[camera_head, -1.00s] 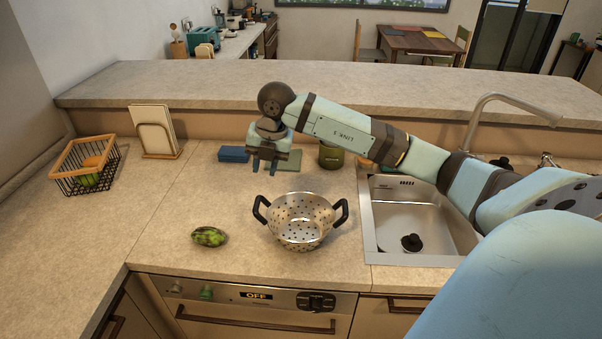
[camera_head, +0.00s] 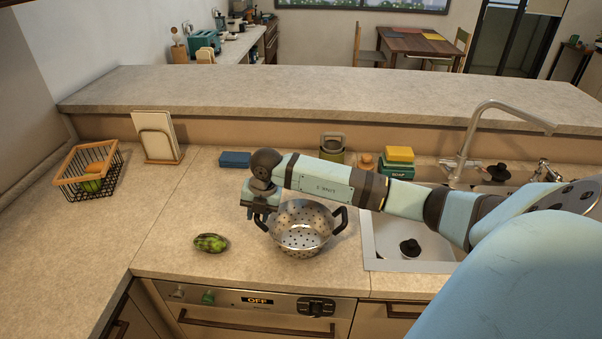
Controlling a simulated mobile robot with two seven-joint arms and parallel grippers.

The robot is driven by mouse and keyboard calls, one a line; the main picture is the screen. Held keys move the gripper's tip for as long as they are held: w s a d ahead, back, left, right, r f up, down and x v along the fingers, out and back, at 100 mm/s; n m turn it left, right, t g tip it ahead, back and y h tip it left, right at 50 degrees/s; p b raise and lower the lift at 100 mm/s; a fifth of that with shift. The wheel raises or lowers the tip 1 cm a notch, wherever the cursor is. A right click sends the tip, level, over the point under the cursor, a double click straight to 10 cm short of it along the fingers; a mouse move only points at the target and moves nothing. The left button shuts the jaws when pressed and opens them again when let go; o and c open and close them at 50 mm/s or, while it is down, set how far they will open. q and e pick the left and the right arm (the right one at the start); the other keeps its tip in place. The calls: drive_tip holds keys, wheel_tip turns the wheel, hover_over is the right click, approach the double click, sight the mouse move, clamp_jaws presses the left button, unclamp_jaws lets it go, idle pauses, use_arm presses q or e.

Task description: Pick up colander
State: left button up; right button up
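A metal colander (camera_head: 303,238) with perforated sides and two black handles stands upright on the counter, left of the sink. My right gripper (camera_head: 260,215) points down at the colander's left handle, with its fingers close to the handle. The fingers look spread; the view is too small to tell whether they touch the handle. The gripper hides part of that handle and the rim near it. The right handle (camera_head: 342,217) is free. My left gripper is not in view.
A green mottled fruit (camera_head: 211,243) lies left of the colander. A wire basket (camera_head: 88,172) and a holder with white boards (camera_head: 157,137) stand farther left. The sink (camera_head: 408,248) lies right.

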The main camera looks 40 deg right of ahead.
clamp_jaws()
